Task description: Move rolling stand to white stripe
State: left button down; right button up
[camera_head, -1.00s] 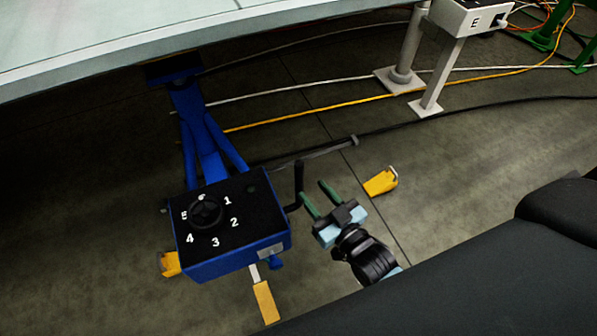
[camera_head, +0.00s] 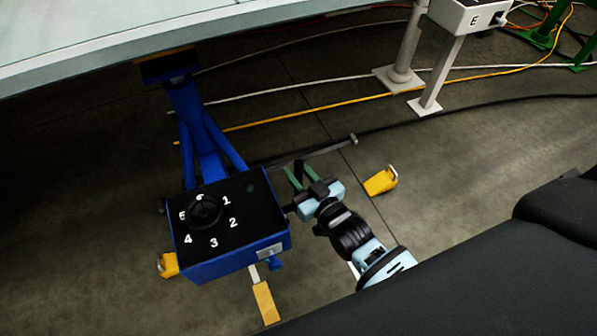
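The rolling stand (camera_head: 211,268) is blue, with a black top bearing a dial and the numbers 1 to 6. It stands on the floor at left of centre. My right gripper (camera_head: 301,173) is beside the stand's right edge. I cannot make out a white stripe for certain. My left gripper is out of view.
A large pale wing panel (camera_head: 120,38) overhangs the stand's far end. White and yellow cables (camera_head: 310,107) and a black cable cross the floor behind. A white post marked E (camera_head: 444,75) stands at upper right. A yellow block (camera_head: 380,181) lies right of my gripper.

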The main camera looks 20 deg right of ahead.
grip_shut()
